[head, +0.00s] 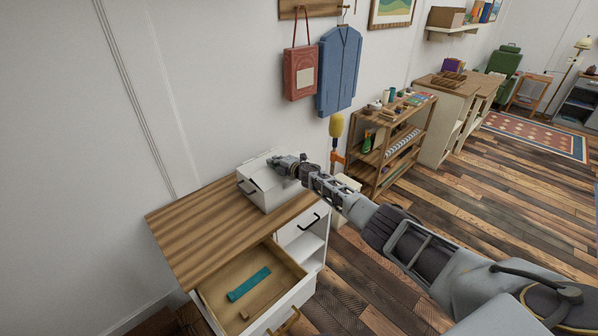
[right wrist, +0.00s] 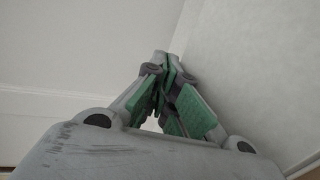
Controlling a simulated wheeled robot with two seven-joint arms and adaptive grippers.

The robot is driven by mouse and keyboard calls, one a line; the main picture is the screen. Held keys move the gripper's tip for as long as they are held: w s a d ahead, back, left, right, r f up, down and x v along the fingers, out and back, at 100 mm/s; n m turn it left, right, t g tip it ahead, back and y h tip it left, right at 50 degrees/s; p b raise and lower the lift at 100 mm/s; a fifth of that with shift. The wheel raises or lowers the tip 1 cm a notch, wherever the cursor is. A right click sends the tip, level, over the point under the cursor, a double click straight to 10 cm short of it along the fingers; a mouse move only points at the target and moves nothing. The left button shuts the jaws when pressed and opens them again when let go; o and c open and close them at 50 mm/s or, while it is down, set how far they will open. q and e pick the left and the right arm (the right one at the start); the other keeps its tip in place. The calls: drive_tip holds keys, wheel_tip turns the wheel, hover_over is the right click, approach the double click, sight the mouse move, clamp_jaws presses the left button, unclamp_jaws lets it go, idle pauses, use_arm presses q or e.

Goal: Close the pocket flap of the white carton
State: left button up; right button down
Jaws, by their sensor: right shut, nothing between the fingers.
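The white carton (head: 268,193) stands on the wooden top of a cabinet in the head view, with a dark-edged detail on its left-facing side. My right gripper (head: 281,161) is over the carton's upper right part and covers some of it. How far the pocket flap stands open cannot be made out at this size. In the right wrist view my right gripper (right wrist: 166,78) is shut, its green-padded fingers together with nothing between them. Pale plain surfaces lie beyond the fingertips; whether they touch cannot be told. My left gripper is not in view.
The cabinet top (head: 215,228) is clear in front of the carton. Below it an open drawer (head: 215,291) holds a teal item (head: 249,283). A yellow duster (head: 336,125) stands behind the gripper. A wooden shelf (head: 385,150) stands to the right.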

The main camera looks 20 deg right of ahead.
drive_tip(key=shift+w+a+f+g+h+p, duration=0.1)
drive_tip(key=shift+w+f+g+h+p, duration=0.2)
drive_tip(key=shift+f+g+p, duration=0.4)
idle(0.8)
drive_tip(key=shift+r, duration=0.15)
drive_tip(key=shift+r+p, duration=0.65)
drive_tip(key=shift+p, duration=0.1)
drive_tip(key=shift+r, duration=0.15)
drive_tip(key=shift+s+r+p, duration=0.2)
drive_tip(key=shift+r+p, duration=1.8)
drive_tip(key=shift+p, duration=0.35)
drive_tip(key=shift+r, duration=0.4)
wheel_tip(320, 180, up, 9)
drive_tip(key=shift+s+d+f, duration=0.2)
drive_tip(key=shift+s, duration=0.2)
drive_tip(key=shift+r, duration=0.1)
